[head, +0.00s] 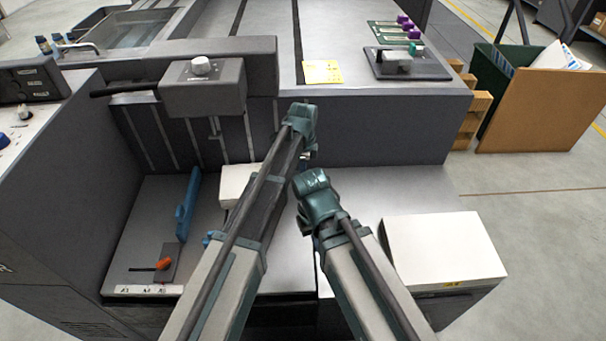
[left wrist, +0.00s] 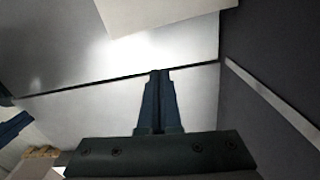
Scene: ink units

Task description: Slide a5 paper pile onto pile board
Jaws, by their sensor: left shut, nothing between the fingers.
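A white paper pile (head: 235,182) lies on the left grey metal surface, near the machine's front wall; my left arm hides its right part. A pale sheet-like edge, likely this pile, shows at the top of the left wrist view (left wrist: 165,14). My left gripper (head: 306,157) is shut and empty, right of the pile; its closed fingers (left wrist: 159,92) show apart from the sheet. My right gripper (head: 309,222) is nearer, and its fingers are mostly hidden. The pile board cannot be told for certain; the bare grey metal surface (head: 385,190) right of the seam may be it.
A larger white block (head: 445,248) with a yellow label stands at the right. A blue part (head: 187,205) and an orange-handled tool (head: 163,264) lie at the left. A grey control box (head: 202,88) juts out over the left surface. The dark machine wall (head: 390,135) closes the back.

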